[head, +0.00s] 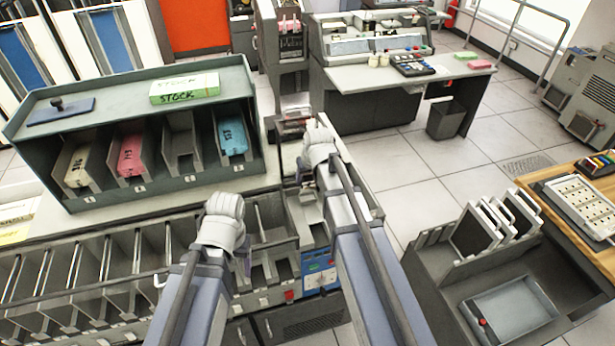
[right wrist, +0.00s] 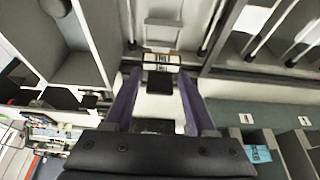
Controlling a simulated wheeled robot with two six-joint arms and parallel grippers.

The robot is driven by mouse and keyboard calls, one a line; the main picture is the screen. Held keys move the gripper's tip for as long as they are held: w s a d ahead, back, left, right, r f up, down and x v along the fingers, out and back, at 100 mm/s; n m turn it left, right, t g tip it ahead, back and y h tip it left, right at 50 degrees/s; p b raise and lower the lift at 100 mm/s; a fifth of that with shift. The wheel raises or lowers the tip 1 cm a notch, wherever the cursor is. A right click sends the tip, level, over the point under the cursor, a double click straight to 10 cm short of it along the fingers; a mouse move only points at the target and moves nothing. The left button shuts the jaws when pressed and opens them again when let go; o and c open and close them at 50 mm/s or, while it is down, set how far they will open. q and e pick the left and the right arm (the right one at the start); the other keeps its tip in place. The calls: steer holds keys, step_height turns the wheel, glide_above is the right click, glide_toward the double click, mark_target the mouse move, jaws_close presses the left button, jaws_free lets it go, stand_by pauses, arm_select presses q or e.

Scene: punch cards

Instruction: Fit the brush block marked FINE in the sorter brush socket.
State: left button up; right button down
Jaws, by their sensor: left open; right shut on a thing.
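My right gripper (right wrist: 160,76) is shut on a small block (right wrist: 161,59), which shows pale and brown bands between the fingertips in the right wrist view. I cannot read any mark on it, so I cannot tell whether it says FINE. In the head view my right wrist (head: 318,148) covers the block and most of the fingers, over the right end of the grey sorter (head: 262,297). The brush socket cannot be made out clearly. My left gripper (head: 246,262) is open, over the sorter's middle bins; its fingers are mostly hidden by my wrist.
A green-grey rack (head: 25,135) holds card decks and a green STOCK box (head: 184,88) behind the sorter. Slotted bins (head: 85,275) run left. A blue panel (head: 320,277) is on the sorter's right front. A dark cart (head: 450,285) stands right; floor lies between.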

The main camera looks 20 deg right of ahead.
mark_target(309, 186)
steer(key=shift+f+b, duration=3)
steer(key=shift+f, duration=0.1)
steer(key=shift+s+f, duration=0.1)
steer(key=shift+s, duration=0.15)
steer(key=shift+s, duration=0.1)
steer(key=shift+c, duration=1.1)
jaws_free()
steer(key=shift+a, duration=0.1)
steer(key=shift+o, duration=0.4)
steer(key=shift+r+p, duration=0.55)
steer(key=p+v, duration=0.6)
steer(key=v, duration=0.1)
